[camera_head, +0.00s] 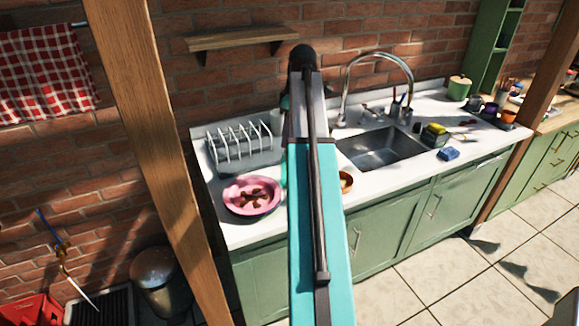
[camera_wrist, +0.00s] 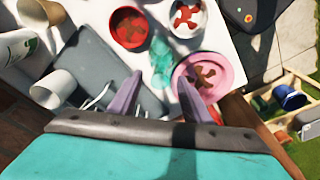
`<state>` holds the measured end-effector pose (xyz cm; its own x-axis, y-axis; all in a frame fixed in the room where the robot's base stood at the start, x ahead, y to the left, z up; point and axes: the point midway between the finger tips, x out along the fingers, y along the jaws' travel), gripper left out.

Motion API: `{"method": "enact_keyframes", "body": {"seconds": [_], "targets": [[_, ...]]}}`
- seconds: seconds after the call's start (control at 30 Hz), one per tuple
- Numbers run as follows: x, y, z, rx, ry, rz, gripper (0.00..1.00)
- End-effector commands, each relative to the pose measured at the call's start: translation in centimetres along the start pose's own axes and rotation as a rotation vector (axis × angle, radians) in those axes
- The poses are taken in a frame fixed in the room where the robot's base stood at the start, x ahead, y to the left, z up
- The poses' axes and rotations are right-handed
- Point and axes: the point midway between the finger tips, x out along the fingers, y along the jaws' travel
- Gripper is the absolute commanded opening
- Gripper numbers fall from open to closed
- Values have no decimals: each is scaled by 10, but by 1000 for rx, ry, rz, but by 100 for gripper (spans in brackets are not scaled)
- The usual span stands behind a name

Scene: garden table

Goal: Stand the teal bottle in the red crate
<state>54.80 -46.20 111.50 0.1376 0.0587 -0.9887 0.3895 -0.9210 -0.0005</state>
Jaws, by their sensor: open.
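A teal, see-through shape that looks like the teal bottle (camera_wrist: 162,64) shows in the wrist view, between the bowls and ahead of my fingers. In the head view my arm hides most of that spot; only a pale teal sliver shows at its left edge. My gripper (camera_wrist: 160,98) is open, its two purple-grey fingers apart with nothing clearly between them. Whether the bottle stands upright is hard to tell. A red crate (camera_head: 37,310) is partly in view at the lower left of the head view, low by the brick wall.
A pink bowl (camera_head: 252,196) with brown pieces sits on the white counter, beside the dish rack (camera_head: 240,145). The sink (camera_head: 380,148) is to the right. In the wrist view, a red bowl (camera_wrist: 130,27) and white cups (camera_wrist: 53,88) are close by. A wooden post (camera_head: 160,150) stands at left.

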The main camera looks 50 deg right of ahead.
Motion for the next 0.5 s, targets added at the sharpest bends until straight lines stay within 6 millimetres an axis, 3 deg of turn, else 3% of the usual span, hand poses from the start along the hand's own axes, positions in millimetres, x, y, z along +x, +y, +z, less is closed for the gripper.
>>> {"method": "enact_keyframes", "body": {"seconds": [0.23, 0.5], "targets": [[22, -1, 1, 0, 0, 0, 44], [27, 0, 1, 0, 0, 1, 44]]}}
